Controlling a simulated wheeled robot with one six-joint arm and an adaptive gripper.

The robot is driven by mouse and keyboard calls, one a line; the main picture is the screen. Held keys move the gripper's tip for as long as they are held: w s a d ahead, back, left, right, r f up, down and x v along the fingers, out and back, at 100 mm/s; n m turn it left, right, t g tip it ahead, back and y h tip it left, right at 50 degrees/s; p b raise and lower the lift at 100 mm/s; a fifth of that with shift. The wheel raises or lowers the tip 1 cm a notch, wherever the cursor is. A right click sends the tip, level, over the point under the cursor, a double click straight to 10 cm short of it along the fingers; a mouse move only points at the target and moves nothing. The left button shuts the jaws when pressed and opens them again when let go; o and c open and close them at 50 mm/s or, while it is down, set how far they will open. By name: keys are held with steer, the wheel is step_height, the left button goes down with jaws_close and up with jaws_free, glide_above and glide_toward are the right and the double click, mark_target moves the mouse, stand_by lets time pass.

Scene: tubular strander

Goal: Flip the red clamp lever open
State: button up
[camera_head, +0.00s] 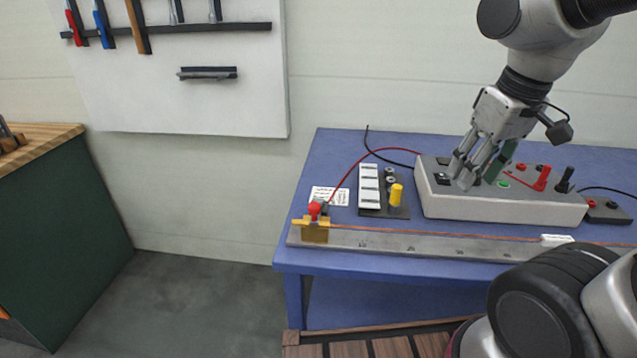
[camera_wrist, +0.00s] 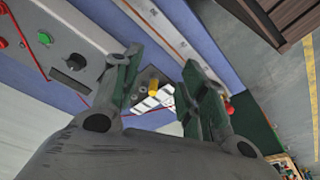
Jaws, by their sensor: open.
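Two red parts in the head view could be the clamp lever, and I cannot tell which. One is a red, lever-shaped part (camera_head: 541,180) on top of the grey control box (camera_head: 500,207), towards its right. The other is a small red part (camera_head: 315,210) on the brass block (camera_head: 315,232) at the left end of the long metal bar, with a red cable rising from it. My gripper (camera_head: 472,170) is open, pointing down over the left half of the box, left of the lever-shaped part. In the wrist view its fingers (camera_wrist: 165,78) are spread with nothing held between them.
A small panel with white tiles and a yellow knob (camera_head: 396,194) stands left of the box. The metal bar (camera_head: 400,245) runs along the blue table's front, with a copper-coloured wire above it. A black knob (camera_head: 565,180) stands right of the lever-shaped part.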

steer(key=w+a+f+n+g, duration=0.2)
steer(key=w+a+n, duration=0.15)
steer(key=a, duration=0.75)
steer(key=m, duration=0.4)
glide_above(314, 203)
steer(key=shift+a+f+n+h, duration=0.1)
steer(key=shift+f+n+h, duration=0.25)
steer(key=shift+f, duration=0.5)
steer(key=shift+m, duration=0.5)
steer(key=shift+f, duration=0.25)
step_height(314, 203, down, 7)
steer(key=shift+f, duration=0.2)
steer(key=shift+c, duration=0.2)
jaws_close()
